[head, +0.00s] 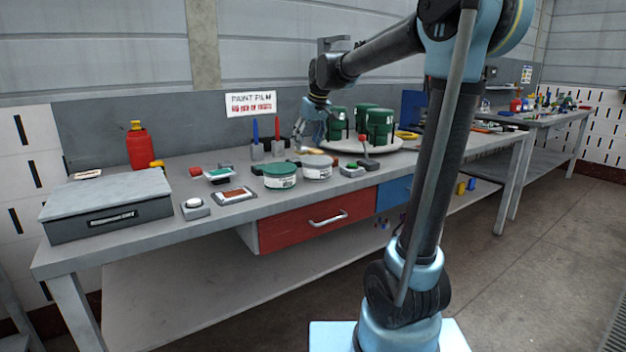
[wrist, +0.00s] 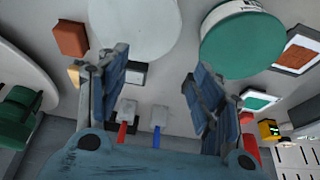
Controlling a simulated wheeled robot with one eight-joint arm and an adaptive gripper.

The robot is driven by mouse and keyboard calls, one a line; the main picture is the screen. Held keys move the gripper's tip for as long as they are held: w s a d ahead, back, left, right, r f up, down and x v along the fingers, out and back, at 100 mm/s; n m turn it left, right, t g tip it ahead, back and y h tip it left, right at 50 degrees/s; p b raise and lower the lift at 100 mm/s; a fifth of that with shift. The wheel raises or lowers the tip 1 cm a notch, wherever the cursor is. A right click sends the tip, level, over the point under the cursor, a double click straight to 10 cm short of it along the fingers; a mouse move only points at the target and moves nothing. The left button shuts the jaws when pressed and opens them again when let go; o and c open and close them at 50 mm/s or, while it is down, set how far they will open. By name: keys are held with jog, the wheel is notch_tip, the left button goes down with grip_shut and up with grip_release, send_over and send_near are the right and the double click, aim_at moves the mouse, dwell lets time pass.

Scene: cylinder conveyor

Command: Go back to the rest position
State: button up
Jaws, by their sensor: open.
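My gripper (head: 308,132) is at the end of my arm over the back part of the workbench (head: 150,196), just left of the green cylinders. In the wrist view my gripper (wrist: 160,95) has its two blue-grey fingers spread wide apart, with nothing between them. Beyond the fingers, a red-handled tool and a blue-handled tool (wrist: 157,125) stand in small grey holders. The green tub (head: 280,178) and the grey-white tub (head: 317,168) sit on the bench in front of the gripper.
Green cylinders (head: 380,125) stand on a round pale turntable (head: 342,146) close to my gripper's right. A red bottle (head: 140,146) and a grey box (head: 108,203) are at the left. A "PAINT FILM" sign (head: 250,104) hangs behind. A second bench (head: 560,116) stands at far right.

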jog(key=s+d+f+m, duration=0.2)
jog(key=s+d+f, duration=0.5)
jog(key=s, duration=0.4)
jog(key=s+d+f+m+g+h, duration=0.1)
jog(key=s+d+f+m, duration=0.1)
jog(key=s+d+f, duration=0.5)
jog(key=s+d+f+m+h, duration=0.1)
jog(key=s+d+f+m, duration=0.1)
jog(key=s+d+f, duration=0.4)
jog(key=s+f, duration=0.4)
jog(key=s, duration=0.6)
jog(key=shift+s+d, duration=0.3)
jog(key=shift+d, duration=0.1)
jog(key=shift+f, duration=0.1)
